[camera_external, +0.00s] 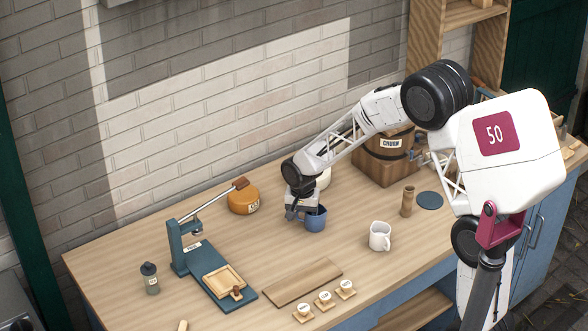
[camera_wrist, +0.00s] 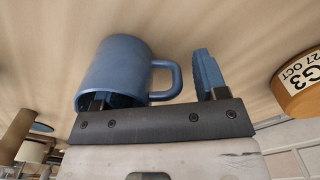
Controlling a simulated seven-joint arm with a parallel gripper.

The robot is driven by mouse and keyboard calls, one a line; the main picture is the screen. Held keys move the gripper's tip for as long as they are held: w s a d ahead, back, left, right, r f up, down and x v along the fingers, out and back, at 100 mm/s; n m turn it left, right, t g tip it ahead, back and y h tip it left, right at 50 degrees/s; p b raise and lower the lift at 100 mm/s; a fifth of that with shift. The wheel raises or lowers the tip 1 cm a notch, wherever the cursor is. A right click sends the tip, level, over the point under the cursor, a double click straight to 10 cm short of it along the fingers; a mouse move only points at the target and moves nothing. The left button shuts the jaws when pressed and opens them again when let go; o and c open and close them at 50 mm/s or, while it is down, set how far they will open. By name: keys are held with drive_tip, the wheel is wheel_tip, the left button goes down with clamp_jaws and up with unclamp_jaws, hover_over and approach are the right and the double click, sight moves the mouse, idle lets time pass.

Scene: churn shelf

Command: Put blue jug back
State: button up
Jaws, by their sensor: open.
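The blue jug (camera_external: 317,221) stands on the wooden table, close to the right of my gripper (camera_external: 293,215). In the wrist view the blue jug (camera_wrist: 120,65) has its handle on the right, with its mouth towards the camera. My gripper (camera_wrist: 155,88) is open. Its left finger overlaps the jug's mouth and seems to reach inside it. Its right finger stands clear beyond the handle, so the handle lies between the fingers. The jaws do not visibly clamp anything. Whether the left finger touches the jug's wall cannot be told.
The churn barrel (camera_external: 383,160), wooden cylinder (camera_external: 407,202) and flat blue disc (camera_external: 430,200) are further right. A press (camera_external: 190,250) and board (camera_external: 303,283) are in front.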

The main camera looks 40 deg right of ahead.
drive_tip(key=shift+r, duration=0.1)
wheel_tip(320, 180, up, 12)
idle(0.8)
drive_tip(key=shift+r, duration=0.1)
idle(0.6)
drive_tip(key=s+d+r+n+t, duration=0.1)
drive_tip(key=s+d+r+n, duration=0.15)
drive_tip(key=s+r, duration=0.45)
drive_tip(key=s+d+r+n, duration=0.2)
drive_tip(key=s+d+r, duration=0.15)
drive_tip(key=s, duration=0.75)
drive_tip(key=s+d+n+t, duration=0.1)
drive_tip(key=s+n, duration=0.3)
drive_tip(key=s, duration=1.7)
drive_tip(key=shift+d+r+t, duration=0.3)
drive_tip(key=shift+d+r, duration=0.15)
drive_tip(key=shift+d, duration=0.1)
